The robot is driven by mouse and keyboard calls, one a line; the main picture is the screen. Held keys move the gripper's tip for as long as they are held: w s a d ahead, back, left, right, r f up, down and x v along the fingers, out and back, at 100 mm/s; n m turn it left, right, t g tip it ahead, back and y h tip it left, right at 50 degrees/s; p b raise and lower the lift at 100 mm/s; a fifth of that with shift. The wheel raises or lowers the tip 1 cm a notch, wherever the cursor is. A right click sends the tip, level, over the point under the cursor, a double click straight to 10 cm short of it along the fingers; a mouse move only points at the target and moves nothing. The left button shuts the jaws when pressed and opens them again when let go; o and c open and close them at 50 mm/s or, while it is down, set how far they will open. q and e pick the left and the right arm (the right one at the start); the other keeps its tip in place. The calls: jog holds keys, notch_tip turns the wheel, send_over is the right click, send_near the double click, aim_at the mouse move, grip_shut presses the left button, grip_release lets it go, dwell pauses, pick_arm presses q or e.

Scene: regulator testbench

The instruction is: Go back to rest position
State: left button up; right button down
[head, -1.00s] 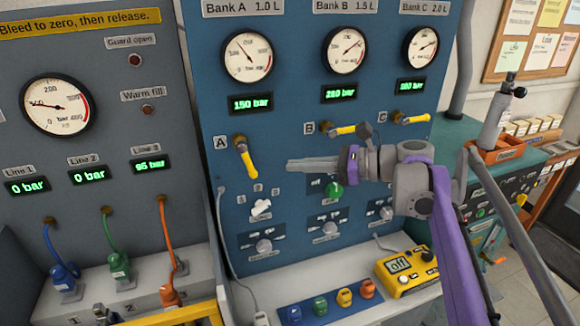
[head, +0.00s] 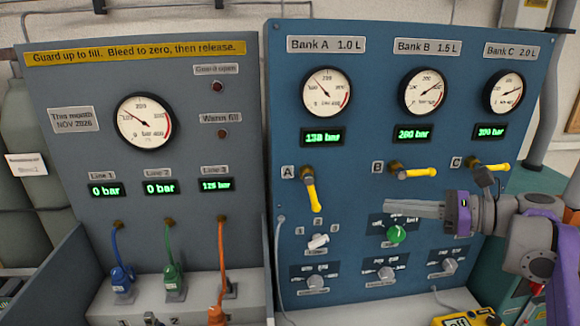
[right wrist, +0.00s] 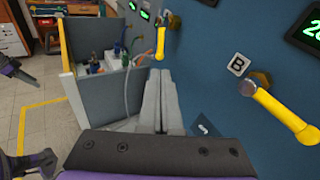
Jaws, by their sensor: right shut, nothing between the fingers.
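My right gripper (head: 388,207) reaches in from the right in the head view, in front of the blue panel (head: 440,120). It is shut and empty, below the Bank B lever and beside the green knob (head: 397,234). In the right wrist view its closed fingers (right wrist: 160,103) point toward the yellow Bank A lever (right wrist: 160,42). The yellow Bank B lever (right wrist: 280,110) is to the right there. My left gripper does not show in the head view; dark and purple arm parts at the left edge of the wrist view do not show its jaws.
The grey panel (head: 70,160) stands at left with blue (head: 122,278), green (head: 174,280) and orange (head: 217,312) hose fittings. Bank A's lever (head: 310,190) hangs down; the Bank B (head: 415,172) and Bank C (head: 490,167) levers lie sideways. A yellow meter (head: 465,318) sits lower right.

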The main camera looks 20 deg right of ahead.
jog(key=s+a+f+n+g+h, duration=0.3)
jog(key=a+f+n+g, duration=0.6)
jog(key=a+f, duration=1.05)
jog(key=s+a+f+n+t+h, duration=0.1)
jog(key=s+f+n+h, duration=0.2)
jog(key=f+n, duration=0.4)
jog(key=s+a+f+n+t+h, duration=0.1)
jog(key=s+f+n+h, duration=0.3)
jog(key=f+n, duration=0.4)
jog(key=n, duration=0.2)
jog(key=shift+s+a+f+n, duration=0.15)
jog(key=shift+s+a+n, duration=0.15)
jog(key=shift+a+n, duration=0.1)
